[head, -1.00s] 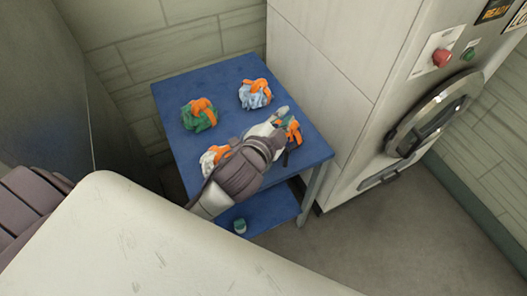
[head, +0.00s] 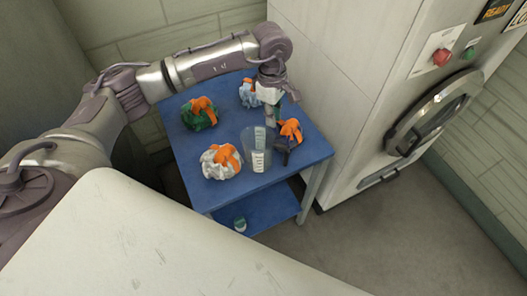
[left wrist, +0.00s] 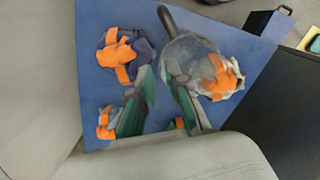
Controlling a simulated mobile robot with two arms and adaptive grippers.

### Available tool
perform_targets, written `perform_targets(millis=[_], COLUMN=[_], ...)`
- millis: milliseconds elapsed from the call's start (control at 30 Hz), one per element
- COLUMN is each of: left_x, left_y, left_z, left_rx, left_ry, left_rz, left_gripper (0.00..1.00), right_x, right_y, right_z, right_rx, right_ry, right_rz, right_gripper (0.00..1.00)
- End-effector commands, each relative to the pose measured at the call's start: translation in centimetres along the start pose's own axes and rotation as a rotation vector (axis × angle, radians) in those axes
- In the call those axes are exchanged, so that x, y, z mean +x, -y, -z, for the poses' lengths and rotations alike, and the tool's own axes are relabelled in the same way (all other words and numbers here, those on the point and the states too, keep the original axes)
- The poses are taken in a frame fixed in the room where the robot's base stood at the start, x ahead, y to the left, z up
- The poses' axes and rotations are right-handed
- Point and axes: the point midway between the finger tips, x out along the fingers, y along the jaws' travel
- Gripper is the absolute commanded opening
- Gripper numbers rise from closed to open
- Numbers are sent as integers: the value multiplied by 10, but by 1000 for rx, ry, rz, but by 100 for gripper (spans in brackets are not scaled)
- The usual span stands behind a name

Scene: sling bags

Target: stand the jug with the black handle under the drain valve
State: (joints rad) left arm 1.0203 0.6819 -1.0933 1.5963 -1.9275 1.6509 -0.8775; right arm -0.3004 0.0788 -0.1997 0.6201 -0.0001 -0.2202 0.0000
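The clear jug (head: 257,158) with pale scale marks stands on the blue table between the white and the dark bags. Its dark handle (left wrist: 167,18) points away from the gripper in the left wrist view, where the jug's round body (left wrist: 187,47) shows from above. My left gripper (head: 270,116) points down at the far side of the jug, near its rim. Its green and grey fingers (left wrist: 161,68) are apart with no object clearly clamped between them; one overlaps the jug in the wrist view. I cannot make out a drain valve. My right gripper is not in view.
Bags with orange straps crowd the blue table (head: 178,158): green (head: 199,114), light blue (head: 246,94), white (head: 221,162) and dark (head: 290,132). A small green-and-white item (head: 240,224) is on the lower shelf. A machine with a round door (head: 435,112) stands right; floor before it is clear.

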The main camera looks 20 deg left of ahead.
Motion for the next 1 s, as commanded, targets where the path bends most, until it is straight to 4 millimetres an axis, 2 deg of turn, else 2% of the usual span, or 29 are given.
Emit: perform_targets(millis=[33, 133, 500, 767, 900, 1000], left_x=[-3, 2, 68, 88, 108, 123], left_y=[-1, 0, 1, 0, -1, -2], left_z=[11, 20, 22, 23, 25, 26], left_rx=[-1, -3, -2, -2, -3, -3], left_ry=[-41, -72, -67, -66, -66, -65], left_rz=[6, 16, 15, 16, 17, 15], left_gripper=[15, 15, 15, 15, 15, 15], right_x=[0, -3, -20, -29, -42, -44], right_y=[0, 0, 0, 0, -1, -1], right_z=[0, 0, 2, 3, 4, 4], right_rx=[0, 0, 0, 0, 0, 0], right_ry=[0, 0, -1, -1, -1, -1], right_rz=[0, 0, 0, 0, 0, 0], right_gripper=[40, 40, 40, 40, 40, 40])
